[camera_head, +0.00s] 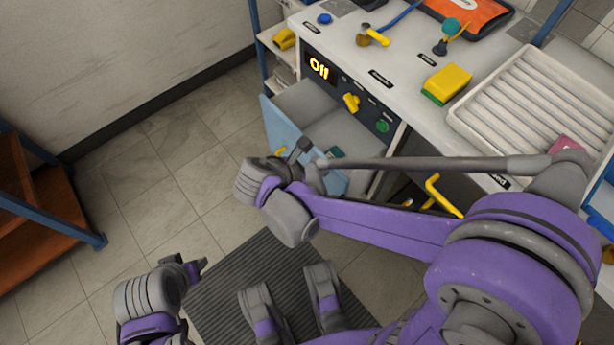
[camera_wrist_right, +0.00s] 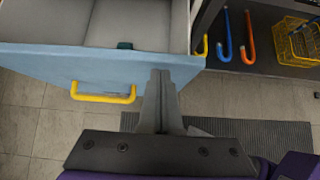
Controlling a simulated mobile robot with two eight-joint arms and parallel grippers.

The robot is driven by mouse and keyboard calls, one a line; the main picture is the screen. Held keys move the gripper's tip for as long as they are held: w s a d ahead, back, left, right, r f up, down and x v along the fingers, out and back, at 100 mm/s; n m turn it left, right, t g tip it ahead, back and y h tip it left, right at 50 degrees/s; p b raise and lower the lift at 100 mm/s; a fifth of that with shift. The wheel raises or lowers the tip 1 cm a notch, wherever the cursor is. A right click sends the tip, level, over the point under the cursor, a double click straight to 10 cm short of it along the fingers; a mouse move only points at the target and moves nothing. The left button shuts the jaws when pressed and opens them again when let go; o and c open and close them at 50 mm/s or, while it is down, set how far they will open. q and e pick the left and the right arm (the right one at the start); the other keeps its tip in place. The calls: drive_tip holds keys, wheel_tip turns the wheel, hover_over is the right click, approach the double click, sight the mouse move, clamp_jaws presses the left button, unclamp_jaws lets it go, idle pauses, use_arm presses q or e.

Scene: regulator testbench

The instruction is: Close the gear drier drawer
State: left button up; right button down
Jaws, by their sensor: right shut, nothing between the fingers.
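The drawer with a light blue front (camera_head: 275,125) is pulled out from the white bench, under the panel reading "Off" (camera_head: 319,68). Its blue front (camera_wrist_right: 60,65) and yellow handle (camera_wrist_right: 103,94) also show in the right wrist view. My right gripper (camera_head: 301,149) is shut and empty at the drawer front. In the wrist view its fingertips (camera_wrist_right: 161,76) overlap the blue front, right of the handle; whether they touch it I cannot tell. My left gripper (camera_head: 195,268) is low at the left, away from the drawer; its finger gap is unclear.
A small teal thing (camera_wrist_right: 125,45) lies in the grey drawer. Blue (camera_wrist_right: 226,38) and orange (camera_wrist_right: 250,40) hooked tools and a yellow basket (camera_wrist_right: 300,42) are right of the drawer. A dark ribbed mat (camera_head: 225,290) lies on the floor. An orange shelf (camera_head: 35,240) stands at left.

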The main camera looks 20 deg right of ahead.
drive_tip(key=shift+w+d, duration=0.1)
drive_tip(key=shift+d, duration=0.1)
use_arm(q)
drive_tip(key=shift+a, duration=0.15)
use_arm(e)
drive_tip(key=w+d, duration=0.2)
drive_tip(key=d, duration=0.4)
drive_tip(key=w+d, duration=0.2)
drive_tip(key=d, duration=0.5)
drive_tip(key=shift+w+d, duration=0.15)
drive_tip(key=shift+w, duration=0.25)
drive_tip(key=shift+r, duration=0.1)
